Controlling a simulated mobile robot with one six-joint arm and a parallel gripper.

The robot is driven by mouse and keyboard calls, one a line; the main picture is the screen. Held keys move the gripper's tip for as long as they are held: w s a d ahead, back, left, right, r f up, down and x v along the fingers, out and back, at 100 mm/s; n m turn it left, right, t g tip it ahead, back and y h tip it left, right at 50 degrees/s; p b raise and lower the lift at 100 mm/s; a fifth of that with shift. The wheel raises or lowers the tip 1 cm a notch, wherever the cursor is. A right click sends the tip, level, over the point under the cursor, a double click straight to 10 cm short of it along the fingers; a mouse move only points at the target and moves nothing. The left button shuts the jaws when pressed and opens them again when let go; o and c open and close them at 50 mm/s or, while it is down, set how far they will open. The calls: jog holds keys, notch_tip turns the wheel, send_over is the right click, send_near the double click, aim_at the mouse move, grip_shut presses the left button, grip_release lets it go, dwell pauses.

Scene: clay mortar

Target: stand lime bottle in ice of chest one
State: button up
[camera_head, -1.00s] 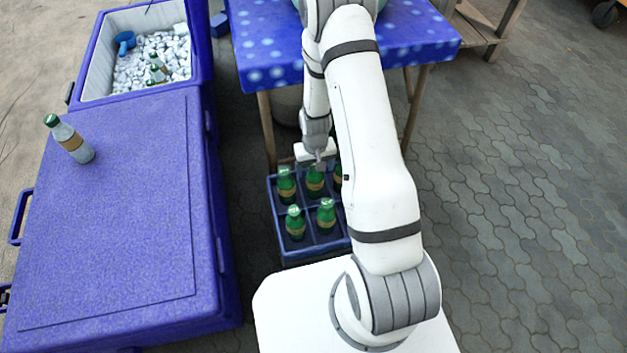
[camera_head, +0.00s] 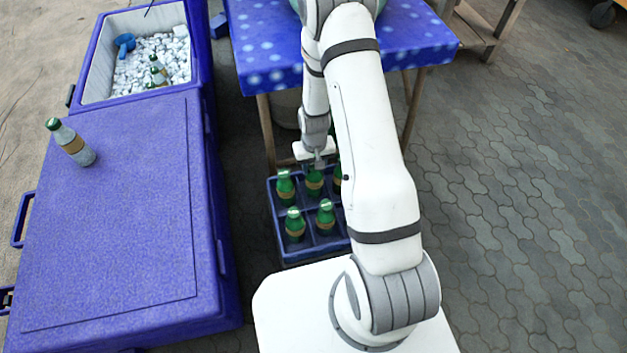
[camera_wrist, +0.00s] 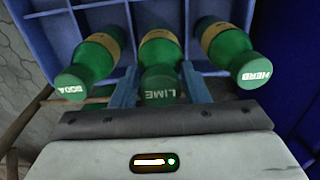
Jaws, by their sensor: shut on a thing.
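The lime bottle (camera_wrist: 160,60) is green with a tan band and the word LIME on its cap. It stands in the blue crate (camera_head: 283,258) among other bottles, and it also shows in the head view (camera_head: 314,184). My gripper (camera_wrist: 160,90) is shut on the lime bottle's neck, one finger on each side; it also shows in the head view (camera_head: 317,165). The open ice chest (camera_head: 88,60) at the back left holds white ice (camera_head: 135,72) and green-capped bottles (camera_head: 158,70). I cannot tell which chest is chest one.
A soda bottle (camera_wrist: 92,62) and a herb bottle (camera_wrist: 232,50) flank the lime bottle. A closed blue chest (camera_head: 120,230) carries a clear green-capped bottle (camera_head: 75,145). A blue scoop (camera_head: 124,42) lies in the ice. A blue-clothed table (camera_head: 270,60) stands behind the crate.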

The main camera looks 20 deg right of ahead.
notch_tip(320, 180, up, 17)
jog(key=p, duration=1)
jog(key=shift+r, duration=0.15)
jog(key=shift+p, duration=0.4)
dwell(0.7)
